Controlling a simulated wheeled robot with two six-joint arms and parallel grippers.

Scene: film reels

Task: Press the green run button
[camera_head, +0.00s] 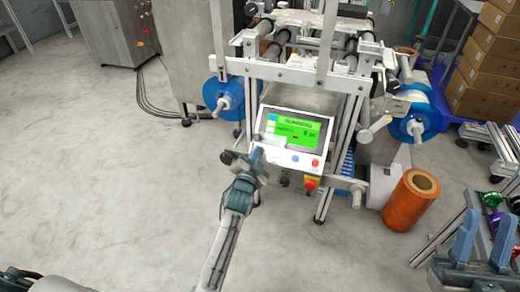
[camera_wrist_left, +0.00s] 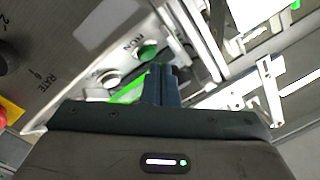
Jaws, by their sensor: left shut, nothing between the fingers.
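The green run button (camera_wrist_left: 148,50), labelled RUN, is on the grey control panel (camera_wrist_left: 75,35) in the left wrist view. The closed fingertips of my left gripper (camera_wrist_left: 163,72) are just below and right of it in that picture. I cannot tell whether they touch the panel. In the head view my left gripper (camera_head: 257,156) is in front of the lower left corner of the machine's screen panel and hides the run button there. It is shut and empty. My right gripper (camera_head: 484,240) is at the lower right, its two blue-grey fingers spread apart, empty.
The panel has a green lit screen (camera_head: 293,129), a blue button (camera_head: 295,158) and a red one (camera_head: 315,163). A red emergency knob (camera_head: 309,184) is below. An orange roll (camera_head: 411,200) stands at right. Open floor lies at left.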

